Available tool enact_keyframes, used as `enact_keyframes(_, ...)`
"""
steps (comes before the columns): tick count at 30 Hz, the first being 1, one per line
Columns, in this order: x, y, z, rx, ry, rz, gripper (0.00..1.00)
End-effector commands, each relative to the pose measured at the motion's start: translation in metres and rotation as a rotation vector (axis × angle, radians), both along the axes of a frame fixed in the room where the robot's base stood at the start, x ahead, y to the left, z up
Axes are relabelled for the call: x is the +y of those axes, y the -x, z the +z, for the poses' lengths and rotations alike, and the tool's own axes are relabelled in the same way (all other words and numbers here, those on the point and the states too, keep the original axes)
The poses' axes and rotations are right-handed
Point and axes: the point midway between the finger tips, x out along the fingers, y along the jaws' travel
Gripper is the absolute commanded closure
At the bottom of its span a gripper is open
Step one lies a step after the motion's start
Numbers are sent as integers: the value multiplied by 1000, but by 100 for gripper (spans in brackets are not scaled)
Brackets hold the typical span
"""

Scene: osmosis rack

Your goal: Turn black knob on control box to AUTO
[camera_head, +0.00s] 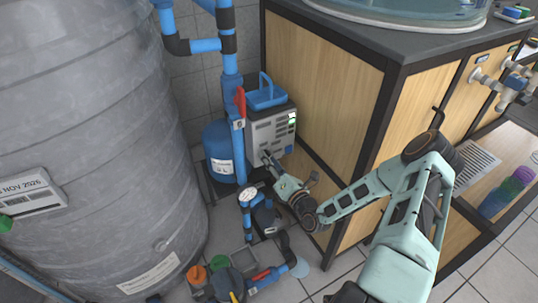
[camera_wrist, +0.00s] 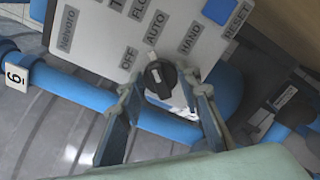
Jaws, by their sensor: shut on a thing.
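The grey control box (camera_head: 270,132) stands beside the wooden cabinet in the head view, with its panel facing my arm. In the wrist view its white panel (camera_wrist: 205,50) has the labels OFF, AUTO and HAND around the black knob (camera_wrist: 160,77). The knob has a pale mark on it; I cannot tell exactly which label it points at. My gripper (camera_head: 266,157) is at the lower part of the box. In the wrist view my gripper (camera_wrist: 161,88) has one finger on each side of the knob and is shut on it. The fingers' exact contact is hard to see.
A large grey tank (camera_head: 95,130) fills the left. Blue pipes (camera_head: 231,75) and a blue vessel (camera_head: 221,150) stand left of the box. A pressure gauge (camera_head: 247,195) and valves sit below. The wooden cabinet (camera_head: 320,85) is close on the right. A blue tray (camera_head: 266,95) tops the box.

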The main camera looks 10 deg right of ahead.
Motion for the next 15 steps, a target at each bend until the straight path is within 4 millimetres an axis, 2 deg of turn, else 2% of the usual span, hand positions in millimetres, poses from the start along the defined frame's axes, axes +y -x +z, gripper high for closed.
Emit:
enact_keyframes(6, 1, 1, 0, 33, -89, 2, 93)
enact_keyframes(15, 1, 1, -2, 47, -131, 3, 93)
